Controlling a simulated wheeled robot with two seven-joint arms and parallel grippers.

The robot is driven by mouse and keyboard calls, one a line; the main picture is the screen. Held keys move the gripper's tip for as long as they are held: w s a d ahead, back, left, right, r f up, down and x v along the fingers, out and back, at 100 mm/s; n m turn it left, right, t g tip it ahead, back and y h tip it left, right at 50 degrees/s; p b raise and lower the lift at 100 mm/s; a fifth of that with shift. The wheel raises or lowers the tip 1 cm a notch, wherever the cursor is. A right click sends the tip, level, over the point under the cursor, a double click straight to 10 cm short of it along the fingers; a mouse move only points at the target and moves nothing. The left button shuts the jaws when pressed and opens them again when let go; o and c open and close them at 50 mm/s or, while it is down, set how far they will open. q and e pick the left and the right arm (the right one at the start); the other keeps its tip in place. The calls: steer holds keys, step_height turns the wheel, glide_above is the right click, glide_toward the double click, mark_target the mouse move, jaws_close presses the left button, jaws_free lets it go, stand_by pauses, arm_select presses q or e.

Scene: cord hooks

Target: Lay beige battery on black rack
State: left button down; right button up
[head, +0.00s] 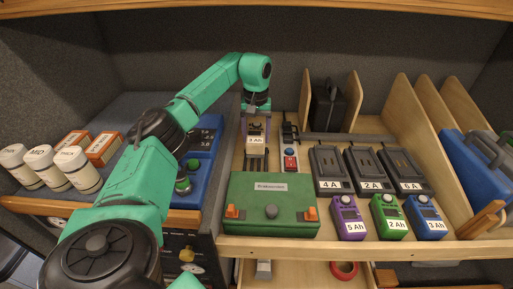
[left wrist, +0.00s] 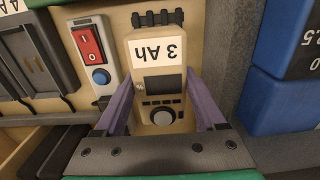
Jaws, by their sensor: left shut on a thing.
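The beige battery (head: 257,141), labelled 3 Ah, is held in my left gripper (head: 256,128), which comes down from above behind the green case. In the left wrist view the battery (left wrist: 158,75) sits between the two purple fingers of the left gripper (left wrist: 160,100), with its dial and dark screen facing the camera. A dark slatted piece, which looks like the black rack (head: 257,164), shows just in front of the battery in the head view. The battery partly hides it, and I cannot tell whether they touch. My right gripper is not in view.
The green case (head: 271,205) stands in front. A red switch box (head: 290,160) is close on the right, also in the left wrist view (left wrist: 92,50). Chargers (head: 370,170) and purple, green and blue batteries (head: 388,216) lie further right. A blue unit (head: 205,140) stands left.

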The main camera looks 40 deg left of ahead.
arm_select(q)
steer(key=f, duration=0.2)
steer(key=shift+s+f+p, duration=0.25)
steer(key=shift+f+p, duration=0.05)
steer(key=shift+f, duration=0.05)
steer(key=f, duration=0.4)
steer(key=shift+w+a+p, duration=0.2)
steer(key=shift+w+p, duration=0.15)
steer(key=shift+w, duration=0.05)
steer(key=shift+r, duration=0.1)
steer(key=shift+s+d, duration=0.1)
steer(key=shift+s, duration=0.05)
jaws_free()
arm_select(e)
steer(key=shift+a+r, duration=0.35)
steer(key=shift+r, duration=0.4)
